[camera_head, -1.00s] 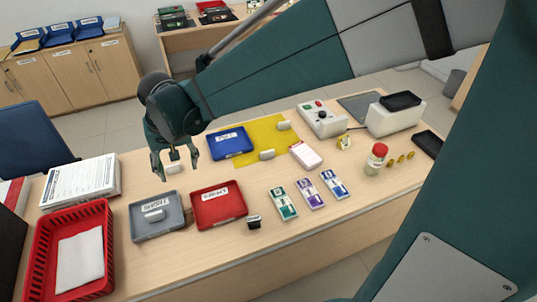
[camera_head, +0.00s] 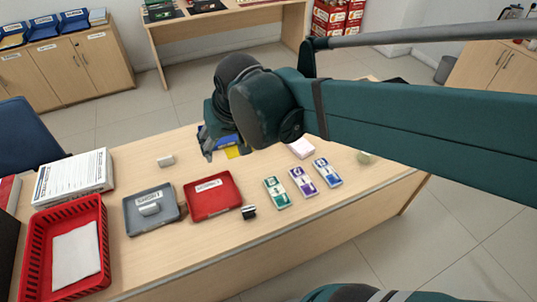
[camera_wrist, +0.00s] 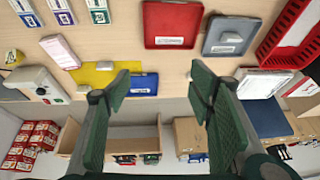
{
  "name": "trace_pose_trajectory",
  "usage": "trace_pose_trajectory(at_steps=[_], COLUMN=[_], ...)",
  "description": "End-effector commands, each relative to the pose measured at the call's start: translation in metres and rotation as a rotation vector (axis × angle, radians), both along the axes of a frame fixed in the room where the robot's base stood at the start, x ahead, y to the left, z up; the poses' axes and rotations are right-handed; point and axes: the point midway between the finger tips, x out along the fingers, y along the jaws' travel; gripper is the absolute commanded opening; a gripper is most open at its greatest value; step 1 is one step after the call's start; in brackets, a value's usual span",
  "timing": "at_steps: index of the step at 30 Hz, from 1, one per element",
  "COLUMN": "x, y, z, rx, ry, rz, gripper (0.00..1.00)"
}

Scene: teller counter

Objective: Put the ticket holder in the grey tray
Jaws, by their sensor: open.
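The grey tray (camera_head: 130,222) lies on the counter left of the red tray, with a small pale block-like holder (camera_head: 150,208) inside it. A similar pale holder (camera_head: 165,160) stands on bare counter behind the trays. I cannot tell which of these is the ticket holder. My gripper (camera_head: 212,148) is open and empty above the blue tray area; its spread fingers show in the wrist view (camera_wrist: 157,80). The grey tray also shows there (camera_wrist: 212,35).
The red tray (camera_head: 228,205) sits right of the grey one. The blue tray (camera_wrist: 145,83) is beside the yellow mat (camera_wrist: 92,77). Several ticket strips (camera_head: 301,182) lie to the right. A red basket (camera_head: 40,225) and papers (camera_head: 75,178) occupy the left. My arm hides the counter's back right.

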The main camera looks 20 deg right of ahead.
Motion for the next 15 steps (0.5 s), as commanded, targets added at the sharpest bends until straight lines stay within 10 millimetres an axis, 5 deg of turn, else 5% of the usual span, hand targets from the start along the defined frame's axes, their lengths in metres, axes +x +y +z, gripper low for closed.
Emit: trace_pose_trajectory(at_steps=[15], x=[-0.062], y=[-0.063], z=[0.006], rx=[-0.036], ry=[-0.127], rz=[-0.017], gripper=[0.53])
